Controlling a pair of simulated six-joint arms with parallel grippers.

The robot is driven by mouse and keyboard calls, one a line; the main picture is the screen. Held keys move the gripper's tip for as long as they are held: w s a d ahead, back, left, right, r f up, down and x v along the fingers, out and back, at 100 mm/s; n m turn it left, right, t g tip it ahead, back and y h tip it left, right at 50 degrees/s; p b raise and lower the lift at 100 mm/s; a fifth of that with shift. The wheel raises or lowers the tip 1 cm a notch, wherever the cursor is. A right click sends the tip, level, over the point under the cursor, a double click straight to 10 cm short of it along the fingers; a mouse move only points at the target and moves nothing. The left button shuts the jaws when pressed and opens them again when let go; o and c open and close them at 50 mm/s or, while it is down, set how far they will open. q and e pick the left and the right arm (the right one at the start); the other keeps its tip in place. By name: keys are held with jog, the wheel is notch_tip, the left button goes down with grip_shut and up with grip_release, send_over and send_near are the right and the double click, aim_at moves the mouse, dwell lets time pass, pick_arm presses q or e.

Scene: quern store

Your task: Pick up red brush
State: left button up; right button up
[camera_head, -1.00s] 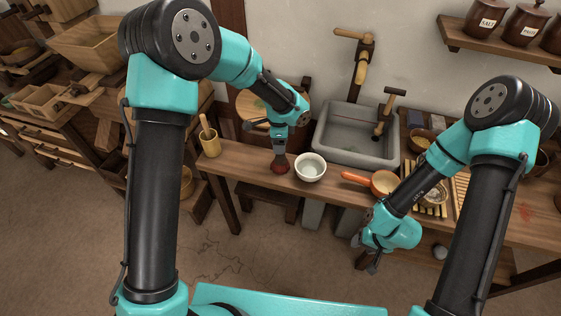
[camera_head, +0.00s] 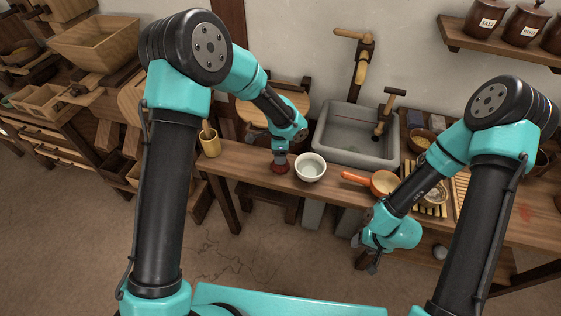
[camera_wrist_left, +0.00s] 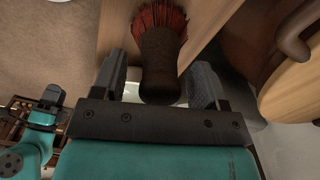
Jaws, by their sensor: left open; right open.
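The red brush (camera_head: 281,169) is on the wooden counter, left of the white bowl (camera_head: 310,168). In the left wrist view, the brush (camera_wrist_left: 158,50) shows red bristles and a dark rounded handle. My left gripper (camera_head: 280,158) is right over the brush, hiding most of it in the head view. In the wrist view the left gripper (camera_wrist_left: 160,88) is open, one finger on each side of the handle. I cannot tell whether the fingers touch it. My right gripper (camera_head: 368,260) is open, in front of the counter, far from the brush.
A yellow cup (camera_head: 210,146) with a wooden handle in it stands left of the brush. A grey sink (camera_head: 358,134) is behind the bowl. An orange-handled pan (camera_head: 383,183) is to the right. The counter's front edge (camera_head: 250,179) is close to the brush.

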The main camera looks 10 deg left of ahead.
pick_arm(q)
jog(key=shift+c, duration=0.2)
grip_shut()
dwell(0.3)
jog(key=shift+r, duration=0.1)
jog(key=shift+r, duration=0.95)
jog(key=shift+s+r, duration=0.1)
jog(key=shift+r, duration=0.75)
jog(key=s+d+r, duration=0.1)
jog(key=s+d, duration=0.1)
jog(key=s, duration=1.3)
jog(key=shift+s+r, duration=0.15)
jog(key=shift+s, duration=0.2)
jog(key=shift+d, duration=0.1)
